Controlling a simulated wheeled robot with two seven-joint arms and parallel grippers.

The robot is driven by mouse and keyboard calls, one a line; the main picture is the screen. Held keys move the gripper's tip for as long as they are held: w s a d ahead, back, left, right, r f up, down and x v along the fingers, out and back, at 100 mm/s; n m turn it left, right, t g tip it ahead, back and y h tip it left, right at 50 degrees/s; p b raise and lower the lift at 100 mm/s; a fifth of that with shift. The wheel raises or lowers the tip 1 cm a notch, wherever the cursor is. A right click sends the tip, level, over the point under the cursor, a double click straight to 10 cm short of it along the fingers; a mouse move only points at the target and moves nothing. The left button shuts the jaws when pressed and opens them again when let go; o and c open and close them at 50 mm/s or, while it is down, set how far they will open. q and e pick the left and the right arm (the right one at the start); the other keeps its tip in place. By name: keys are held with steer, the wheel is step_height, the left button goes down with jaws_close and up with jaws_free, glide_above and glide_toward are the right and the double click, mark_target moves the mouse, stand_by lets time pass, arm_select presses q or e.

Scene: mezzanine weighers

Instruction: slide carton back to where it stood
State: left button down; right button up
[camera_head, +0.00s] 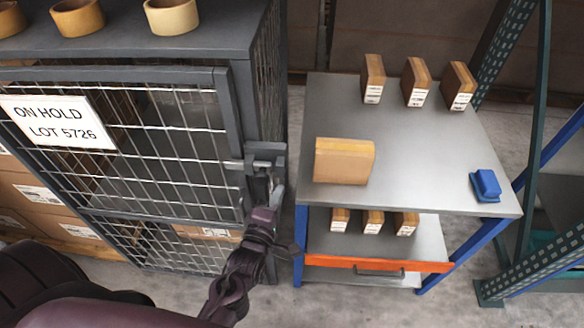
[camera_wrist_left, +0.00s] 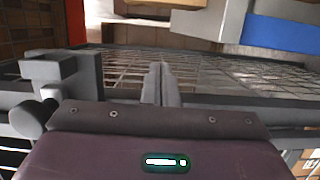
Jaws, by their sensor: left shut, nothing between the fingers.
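A tan carton (camera_head: 344,163) with a yellowish top edge sits on the grey top of the blue-legged table (camera_head: 420,180), near its front left. My left gripper (camera_head: 274,188) is at the front right corner of the wire cage, just below the cage door's latch (camera_head: 262,160). It is left of the table and apart from the carton. In the left wrist view its fingers (camera_wrist_left: 161,85) are together with nothing between them, and the latch (camera_wrist_left: 62,78) shows to their left. My right gripper is not in view.
The wire cage (camera_head: 150,130) bears an "ON HOLD LOT 5726" sign (camera_head: 58,121). Several small brown boxes stand along the table's back and on its lower shelf. A blue object (camera_head: 486,186) lies at the table's right. The table's middle is clear. A green rack (camera_head: 540,120) stands right.

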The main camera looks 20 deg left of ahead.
arm_select(q)
steer(key=w+p, duration=0.1)
steer(key=w, duration=0.2)
steer(key=w+d+p, duration=0.1)
steer(key=w, duration=0.3)
steer(key=w+d+p, duration=0.1)
steer(key=w, duration=0.3)
steer(key=shift+d+r, duration=0.2)
steer(key=shift+d, duration=0.05)
steer(key=shift+w+d, duration=0.1)
steer(key=shift+d, duration=0.35)
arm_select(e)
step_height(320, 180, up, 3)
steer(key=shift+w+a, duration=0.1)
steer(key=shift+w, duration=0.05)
